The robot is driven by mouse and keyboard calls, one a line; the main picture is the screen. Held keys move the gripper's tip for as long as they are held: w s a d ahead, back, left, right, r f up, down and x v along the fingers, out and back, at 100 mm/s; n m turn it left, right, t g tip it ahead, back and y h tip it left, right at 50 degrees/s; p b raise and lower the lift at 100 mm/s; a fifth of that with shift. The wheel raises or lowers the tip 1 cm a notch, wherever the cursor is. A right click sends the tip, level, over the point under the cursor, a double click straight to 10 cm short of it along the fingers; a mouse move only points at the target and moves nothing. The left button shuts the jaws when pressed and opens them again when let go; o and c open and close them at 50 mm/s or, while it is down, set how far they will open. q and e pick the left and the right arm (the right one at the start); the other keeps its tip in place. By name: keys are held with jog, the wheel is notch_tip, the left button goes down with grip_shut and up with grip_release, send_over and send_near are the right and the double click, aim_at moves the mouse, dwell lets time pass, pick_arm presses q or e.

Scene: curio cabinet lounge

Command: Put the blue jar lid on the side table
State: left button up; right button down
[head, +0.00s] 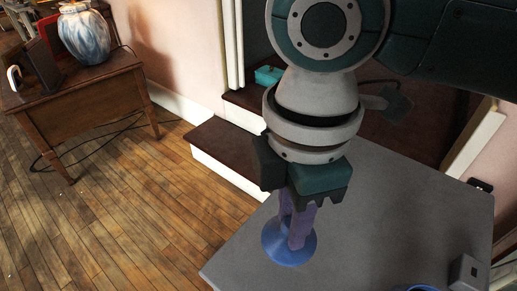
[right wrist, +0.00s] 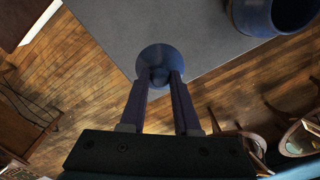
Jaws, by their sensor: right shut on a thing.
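The blue jar lid (head: 287,252) is a round disc with a knob, at the near-left part of a grey table top (head: 385,225) in the head view. My right gripper (head: 300,225) points down and is shut on the lid's knob. In the right wrist view the lid (right wrist: 159,56) sits between the fingertips (right wrist: 160,80), overlapping the table's edge. I cannot tell whether the lid touches the table top. A wooden side table (head: 90,82) stands at the far left. My left gripper is not in view.
A blue jar (right wrist: 268,18) stands on the grey table, and a small grey box (head: 466,272) is at its right corner. A marbled vase (head: 83,35) and a dark frame-like object stand on the wooden table. Dark steps (head: 225,145) lie behind; wooden floor is open between.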

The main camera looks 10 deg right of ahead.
aim_at(287, 246)
jog(key=shift+f+b, duration=0.85)
jog(key=shift+f, duration=2.35)
jog(key=shift+f, duration=0.1)
jog(key=c, duration=0.6)
grip_release()
jog(key=shift+c, duration=0.2)
notch_tip(287, 246, up, 12)
jog(key=p, duration=0.3)
jog(key=shift+p, duration=0.4)
